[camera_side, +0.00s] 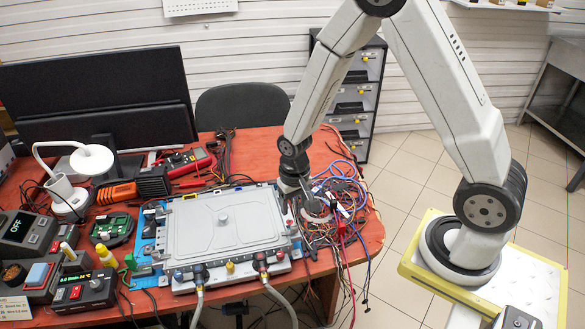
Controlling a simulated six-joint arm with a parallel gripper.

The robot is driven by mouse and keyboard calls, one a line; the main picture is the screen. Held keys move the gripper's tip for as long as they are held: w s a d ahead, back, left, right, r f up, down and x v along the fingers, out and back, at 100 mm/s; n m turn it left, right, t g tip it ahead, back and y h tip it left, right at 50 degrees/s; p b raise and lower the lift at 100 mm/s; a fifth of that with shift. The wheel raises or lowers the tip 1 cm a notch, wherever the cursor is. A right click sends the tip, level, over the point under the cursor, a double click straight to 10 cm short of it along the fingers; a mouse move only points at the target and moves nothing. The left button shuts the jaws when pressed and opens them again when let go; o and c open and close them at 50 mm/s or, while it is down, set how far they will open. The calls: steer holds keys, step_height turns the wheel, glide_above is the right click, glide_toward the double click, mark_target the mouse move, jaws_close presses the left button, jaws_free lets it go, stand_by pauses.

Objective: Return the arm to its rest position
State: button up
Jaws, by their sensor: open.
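My arm comes down from the upper right to the table. My gripper (303,207) is low at the right edge of the grey lidded unit (222,222), beside a tangle of wires. The jaws are open. They are small and partly lost against the wires, and I see nothing held between them. Two grey coolant hoses, the left one (198,303) and the right one (275,294), run from dark connectors at the unit's front edge down over the table edge. My gripper is apart from both hoses.
Coloured wires (345,195) lie bunched at the red table's (262,150) right side and hang over its edge. A monitor (95,90), lamp (92,160) and bench instruments (28,232) fill the left. A drawer cabinet (358,100) stands behind.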

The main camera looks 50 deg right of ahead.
steer(key=shift+r, duration=0.1)
steer(key=shift+s+r, duration=0.15)
steer(key=shift+r, duration=0.4)
steer(key=s+a+r+n+t, duration=0.1)
steer(key=s+r+n+t, duration=0.1)
steer(key=s+r+n, duration=0.2)
steer(key=shift+s+r+n+t, duration=0.3)
steer(key=shift+s+r, duration=1.25)
steer(key=shift+r, duration=1.65)
steer(key=shift+w, duration=0.2)
